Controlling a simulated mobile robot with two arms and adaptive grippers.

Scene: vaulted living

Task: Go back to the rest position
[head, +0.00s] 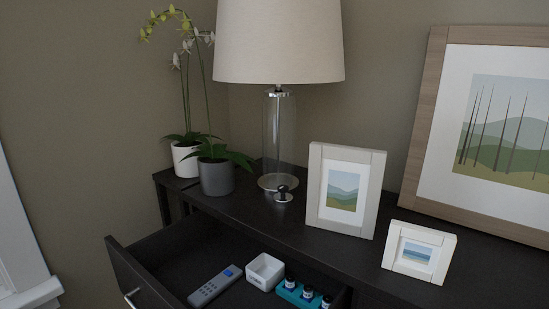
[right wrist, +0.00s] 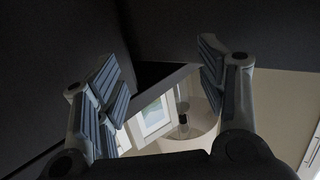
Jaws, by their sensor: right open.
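My right gripper (right wrist: 163,85) shows only in the right wrist view. Its two padded fingers are wide apart, with nothing between them. Dark flat surfaces fill much of that view around the fingers. Beyond them a light picture frame (right wrist: 154,117) and a pale round shape are partly visible. My left gripper is not in view. In the head view no arm shows over the dark dresser (head: 265,222) or its open drawer (head: 150,285).
The drawer holds a grey remote (head: 215,287), a white box (head: 265,271) and a teal tray (head: 290,291) with small bottles. On top stand a lamp (head: 279,45), potted orchids (head: 216,178), a small dark knob-like object (head: 284,193) and picture frames (head: 345,190), (head: 418,252), (head: 425,120).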

